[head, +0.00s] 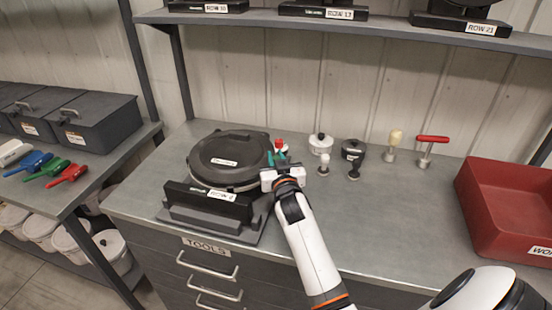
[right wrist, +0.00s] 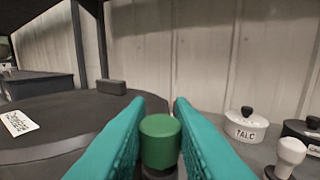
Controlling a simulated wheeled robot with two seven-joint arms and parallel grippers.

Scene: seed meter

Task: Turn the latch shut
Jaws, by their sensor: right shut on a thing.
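The seed meter (head: 225,160) is a round, dark, lidded housing on a black stand labelled ROW. Its dark lid fills the left of the right wrist view (right wrist: 60,115). My right gripper (head: 279,159) is at the meter's right edge, its teal fingers shut on a green knob (right wrist: 160,140), which looks like the latch's handle. The knob stands upright between the fingers; its base is mostly hidden. A small red part (head: 279,144) shows just beyond the fingers in the head view. How far the latch is turned cannot be told. My left gripper is out of view.
Right of the meter stand a white TALC pot (head: 320,144), a dark pot (head: 353,150), small knobbed tools and a red T-handled tool (head: 431,140). A red bin (head: 510,205) is at far right. A shelf (head: 350,22) runs above. The bench's middle right is clear.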

